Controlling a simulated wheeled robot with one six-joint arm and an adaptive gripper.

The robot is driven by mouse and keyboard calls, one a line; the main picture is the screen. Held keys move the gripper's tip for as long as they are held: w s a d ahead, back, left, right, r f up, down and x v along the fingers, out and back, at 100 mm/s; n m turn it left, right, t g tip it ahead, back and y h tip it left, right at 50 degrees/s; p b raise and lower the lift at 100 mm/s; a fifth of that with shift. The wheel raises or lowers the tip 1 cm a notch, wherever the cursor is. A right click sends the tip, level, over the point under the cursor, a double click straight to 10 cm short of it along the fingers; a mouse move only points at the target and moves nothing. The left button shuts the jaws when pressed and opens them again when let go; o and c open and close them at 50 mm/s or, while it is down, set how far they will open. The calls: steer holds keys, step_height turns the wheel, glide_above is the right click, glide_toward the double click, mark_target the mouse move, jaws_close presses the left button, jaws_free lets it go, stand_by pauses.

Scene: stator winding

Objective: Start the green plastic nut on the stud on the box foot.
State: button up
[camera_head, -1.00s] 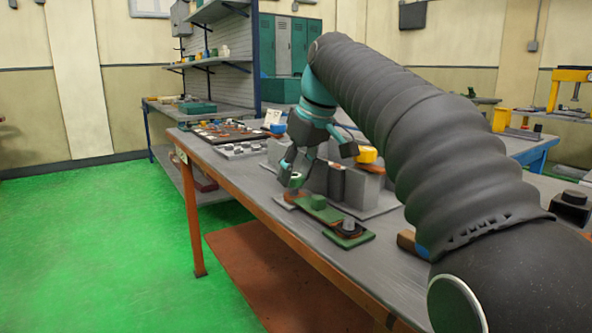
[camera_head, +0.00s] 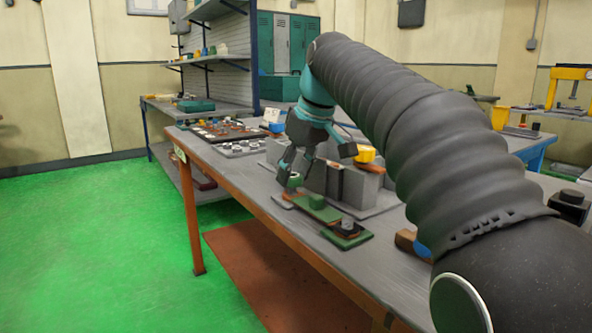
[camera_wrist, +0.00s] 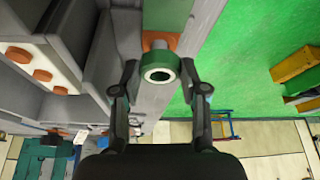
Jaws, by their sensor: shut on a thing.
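A grey stud (camera_wrist: 162,43) rises from an orange pad (camera_wrist: 147,39) right behind the nut. The nut overlaps the stud's end in that view. I cannot tell whether the stud is inside the bore. A green block (camera_wrist: 167,14) lies just beyond.
Grey fixture blocks (camera_head: 352,188) stand close beside the foot, with a yellow part (camera_head: 366,154) behind. A tray of small parts (camera_head: 240,148) lies farther back. The bench's orange front edge (camera_head: 280,236) is close, with green floor (camera_head: 100,250) beyond it.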

mark_target(293, 188)
steer(key=shift+f, duration=0.85)
stand_by(1.8)
steer(key=m, duration=0.2)
steer(key=m+h+p, duration=0.1)
steer(key=m, duration=0.1)
steer(key=shift+s+a+t, duration=0.15)
steer(key=shift+a+t, duration=0.05)
steer(key=shift+t, duration=0.2)
steer(key=shift+f+m+h, duration=0.1)
steer(key=shift+m+h, duration=0.4)
steer(key=shift+m, duration=0.7)
steer(key=o, duration=1.2)
steer(key=shift+p, duration=0.3)
steer(key=shift+r+p, duration=0.95)
steer(key=shift+r, duration=2.75)
